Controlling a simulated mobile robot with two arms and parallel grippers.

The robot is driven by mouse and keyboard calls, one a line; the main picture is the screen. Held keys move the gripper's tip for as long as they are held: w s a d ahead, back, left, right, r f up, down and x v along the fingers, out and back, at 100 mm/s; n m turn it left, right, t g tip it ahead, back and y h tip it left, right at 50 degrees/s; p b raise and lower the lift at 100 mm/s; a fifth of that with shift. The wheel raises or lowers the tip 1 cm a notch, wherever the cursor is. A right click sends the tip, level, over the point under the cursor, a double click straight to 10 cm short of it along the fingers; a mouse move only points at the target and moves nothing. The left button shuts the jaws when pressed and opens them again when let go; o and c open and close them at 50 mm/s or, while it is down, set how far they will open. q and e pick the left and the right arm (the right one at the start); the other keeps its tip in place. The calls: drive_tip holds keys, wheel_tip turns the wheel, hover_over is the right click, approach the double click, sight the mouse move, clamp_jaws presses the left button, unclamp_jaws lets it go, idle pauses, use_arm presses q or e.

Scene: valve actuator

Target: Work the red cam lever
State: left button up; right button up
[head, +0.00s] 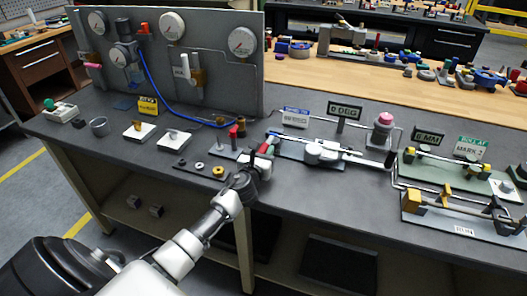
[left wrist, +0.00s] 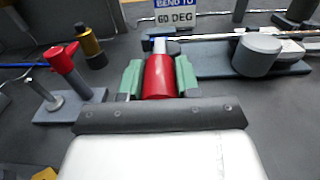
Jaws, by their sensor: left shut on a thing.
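My left gripper (head: 262,157) is at the front left end of a tube-bending fixture (head: 312,150) on the bench. In the left wrist view its green-padded fingers (left wrist: 159,80) are shut around a red cylindrical handle (left wrist: 160,76). A pale grey tip shows beyond the handle; how the handle joins the fixture is hidden. A second red-topped lever (head: 237,131) stands upright on a small grey plate just left of the gripper. It also shows at the left of the left wrist view (left wrist: 62,62), apart from the fingers. My right gripper is not in view.
A "BEND TO 60 DEG" sign (head: 297,117) and a "0 DEG" display (head: 345,111) stand behind the fixture. A gauge panel (head: 205,60) rises at the back left. A green-plated fixture (head: 450,170) lies to the right.

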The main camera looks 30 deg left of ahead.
use_arm(q)
clamp_jaws()
drive_tip(key=shift+d, duration=0.15)
